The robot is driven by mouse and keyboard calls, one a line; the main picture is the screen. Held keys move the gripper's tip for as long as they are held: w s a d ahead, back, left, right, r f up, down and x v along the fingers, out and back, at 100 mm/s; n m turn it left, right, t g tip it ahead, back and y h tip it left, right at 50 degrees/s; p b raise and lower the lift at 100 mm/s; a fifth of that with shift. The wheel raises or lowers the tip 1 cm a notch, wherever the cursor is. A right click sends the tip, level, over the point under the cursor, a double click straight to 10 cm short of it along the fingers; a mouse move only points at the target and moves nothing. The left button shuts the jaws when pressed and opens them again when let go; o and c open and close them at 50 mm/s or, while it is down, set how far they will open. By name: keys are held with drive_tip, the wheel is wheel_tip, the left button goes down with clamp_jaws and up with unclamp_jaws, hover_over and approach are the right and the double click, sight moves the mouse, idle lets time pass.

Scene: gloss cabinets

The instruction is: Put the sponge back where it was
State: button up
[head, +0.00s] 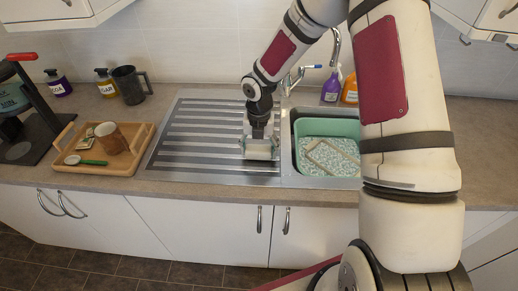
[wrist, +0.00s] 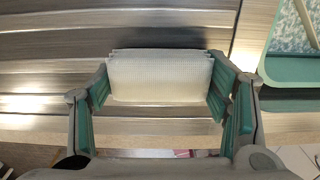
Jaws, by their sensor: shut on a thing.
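The sponge is a pale, whitish block with a fine grid texture (wrist: 160,77). In the wrist view it sits between the two green-padded fingers of my gripper (wrist: 162,98), which is shut on it. In the head view my gripper (head: 260,140) points down over the ribbed metal drainboard (head: 190,140), near the left side of the sink basin. The sponge (head: 259,152) shows there at the fingertips, low over the drainboard. I cannot tell whether it touches the metal.
A green tub (head: 300,128) with a speckled bottom sits in the sink, right of my gripper. Purple and orange bottles (head: 331,88) stand behind by the tap. A wooden tray (head: 140,163) with a cup lies left. The drainboard's left part is clear.

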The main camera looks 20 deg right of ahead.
drive_tip(key=o, duration=1.1)
drive_tip(key=shift+f, duration=0.15)
